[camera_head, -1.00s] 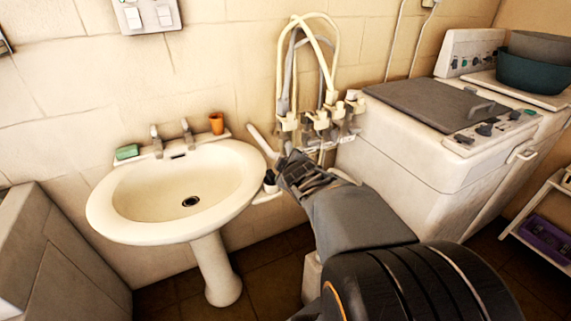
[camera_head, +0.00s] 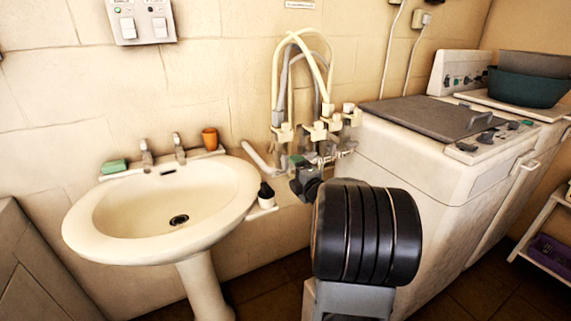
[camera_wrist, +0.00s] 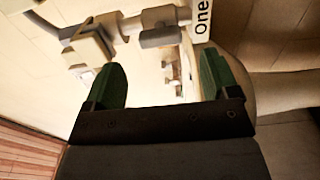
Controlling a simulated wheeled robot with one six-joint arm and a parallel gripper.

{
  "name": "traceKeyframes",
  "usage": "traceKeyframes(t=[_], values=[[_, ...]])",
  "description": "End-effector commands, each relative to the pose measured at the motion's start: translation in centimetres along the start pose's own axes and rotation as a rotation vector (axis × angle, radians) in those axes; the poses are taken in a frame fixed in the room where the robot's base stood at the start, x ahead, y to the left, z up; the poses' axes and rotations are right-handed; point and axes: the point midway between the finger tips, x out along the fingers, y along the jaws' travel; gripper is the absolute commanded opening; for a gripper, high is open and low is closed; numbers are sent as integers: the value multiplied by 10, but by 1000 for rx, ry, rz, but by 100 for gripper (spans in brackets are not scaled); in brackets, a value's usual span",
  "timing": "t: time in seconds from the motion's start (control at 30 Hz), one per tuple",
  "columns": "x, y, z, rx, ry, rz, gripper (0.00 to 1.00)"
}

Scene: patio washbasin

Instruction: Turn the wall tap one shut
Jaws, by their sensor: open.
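Wall taps (camera_head: 318,131) in cream and grey, with looped hoses, sit in a row on the wall between basin and washing machine. In the wrist view a sign reading "One" (camera_wrist: 202,20) hangs at the top, beside a grey pipe fitting (camera_wrist: 158,36) and a cream tap body (camera_wrist: 92,48). My gripper (camera_wrist: 162,82) shows two green-padded fingers, spread apart with nothing between them. The tap body is just beyond the left finger. In the head view my gripper is just below the taps, largely hidden by my arm. I cannot tell the tap handle's position.
A white washbasin (camera_head: 95,224) stands left, with an orange cup (camera_head: 210,138) and green soap (camera_head: 115,167) on its back ledge. A dark bottle (camera_head: 266,192) stands on a small shelf beside it. A washing machine (camera_head: 400,160) is close on the right.

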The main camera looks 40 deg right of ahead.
Motion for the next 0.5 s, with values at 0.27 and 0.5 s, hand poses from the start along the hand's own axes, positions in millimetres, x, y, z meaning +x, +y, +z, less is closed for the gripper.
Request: traceKeyframes(t=[0.27, 0.5], values=[[46, -1, -1, 1, 1, -1, 81], [66, 0, 0, 2, -1, 0, 81]])
